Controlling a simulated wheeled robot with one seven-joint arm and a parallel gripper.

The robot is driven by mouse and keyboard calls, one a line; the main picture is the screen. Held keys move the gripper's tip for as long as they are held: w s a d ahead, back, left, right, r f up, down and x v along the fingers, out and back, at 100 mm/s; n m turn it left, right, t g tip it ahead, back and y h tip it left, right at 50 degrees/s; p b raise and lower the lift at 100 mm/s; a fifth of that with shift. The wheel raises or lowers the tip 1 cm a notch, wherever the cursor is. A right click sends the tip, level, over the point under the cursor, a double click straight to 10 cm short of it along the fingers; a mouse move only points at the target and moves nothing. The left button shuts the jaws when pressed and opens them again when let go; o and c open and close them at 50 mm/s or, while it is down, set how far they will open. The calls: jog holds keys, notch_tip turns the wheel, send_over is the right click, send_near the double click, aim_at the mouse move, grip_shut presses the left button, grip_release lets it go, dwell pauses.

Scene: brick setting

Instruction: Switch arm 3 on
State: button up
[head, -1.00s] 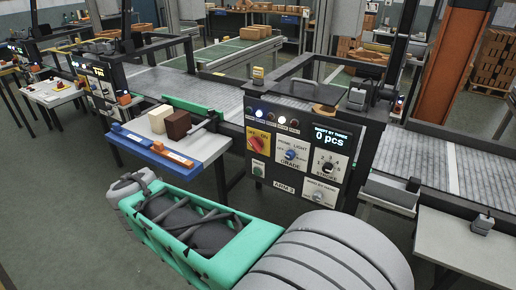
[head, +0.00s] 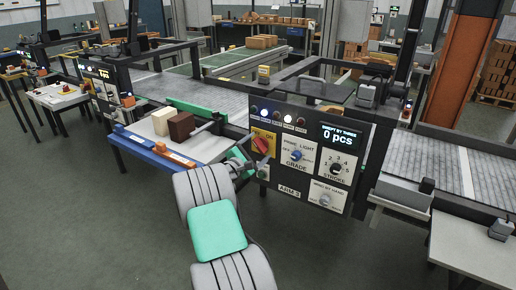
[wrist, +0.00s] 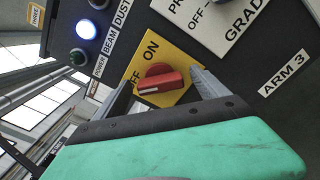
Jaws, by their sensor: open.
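The ARM 3 control panel (head: 312,150) carries a red rotary switch (head: 262,145) on a yellow OFF/ON plate, at its upper left. In the wrist view the red switch (wrist: 160,80) sits in the gap between my open fingers, its grip lying roughly toward OFF. My gripper (wrist: 163,86) has one grey finger on each side of it; whether either touches is unclear. In the head view my gripper (head: 248,162) is at the panel's left edge, partly hidden by its own green body. A blue-white lamp (wrist: 86,32) is lit; a green lamp (wrist: 78,57) beside it looks dark.
The panel also has a grade dial (head: 297,155), a stroke dial (head: 337,169) and a display (head: 340,135) reading 0 pcs. A blue-edged side table (head: 165,151) with cream and brown blocks stands close left of my gripper. A conveyor runs behind.

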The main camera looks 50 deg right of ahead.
jog(key=shift+w+d, duration=0.1)
jog(key=shift+d, duration=0.15)
jog(key=shift+c, duration=0.4)
jog(key=c, duration=1.3)
